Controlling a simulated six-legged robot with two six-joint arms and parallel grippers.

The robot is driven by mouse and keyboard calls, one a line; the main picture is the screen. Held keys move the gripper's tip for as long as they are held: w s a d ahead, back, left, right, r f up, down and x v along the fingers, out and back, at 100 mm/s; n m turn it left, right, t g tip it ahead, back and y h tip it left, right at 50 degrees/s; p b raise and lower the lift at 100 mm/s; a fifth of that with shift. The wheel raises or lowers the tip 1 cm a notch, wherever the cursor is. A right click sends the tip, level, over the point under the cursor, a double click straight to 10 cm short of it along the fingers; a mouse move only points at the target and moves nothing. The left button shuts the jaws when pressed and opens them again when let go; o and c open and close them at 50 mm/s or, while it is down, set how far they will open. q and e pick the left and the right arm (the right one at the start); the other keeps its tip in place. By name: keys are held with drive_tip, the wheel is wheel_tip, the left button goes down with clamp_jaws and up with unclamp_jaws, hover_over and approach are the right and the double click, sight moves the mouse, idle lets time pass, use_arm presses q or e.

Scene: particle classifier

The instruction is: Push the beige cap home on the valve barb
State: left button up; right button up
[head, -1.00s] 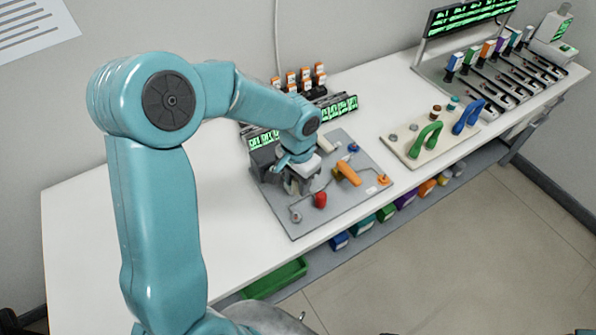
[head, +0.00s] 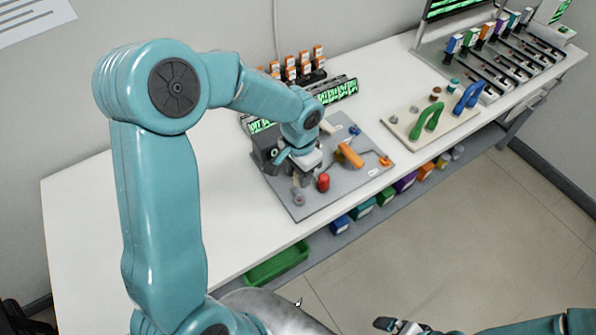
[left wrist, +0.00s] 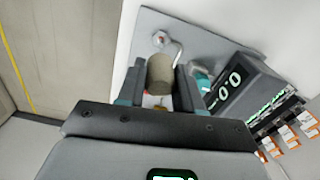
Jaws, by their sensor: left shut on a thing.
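My left gripper (head: 303,181) is over the grey fixture plate (head: 318,207) on the white bench, pointing down. In the left wrist view, its two dark fingers (left wrist: 160,80) are shut on a beige cylindrical cap (left wrist: 160,70). The cap stands out past the fingertips, in front of the plate. A bent metal fitting (left wrist: 170,44) shows just beyond the cap; I cannot tell whether it is the valve barb or whether the cap touches it. In the head view the cap is hidden by the gripper. My right gripper (head: 392,324) shows partly at the bottom edge, its jaws unclear.
On the plate are a red part (head: 323,182), an orange handle (head: 350,155) and a blue knob (head: 354,129). A dark box with a green display stands behind my gripper. A beige board (head: 400,126) with green and blue handles lies to the right. The bench's left part is clear.

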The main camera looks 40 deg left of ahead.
use_arm(q)
wheel_tip(320, 180, down, 4)
drive_tip(key=b, duration=0.3)
drive_tip(key=shift+s, duration=0.1)
drive_tip(key=shift+a+f+b, duration=0.1)
drive_tip(key=shift+f+b, duration=0.45)
drive_tip(key=shift+f, duration=0.1)
drive_tip(key=shift+r, duration=0.1)
idle(1.2)
drive_tip(key=shift+b, duration=0.35)
drive_tip(key=shift+f+b, duration=0.3)
drive_tip(key=shift+f, duration=0.2)
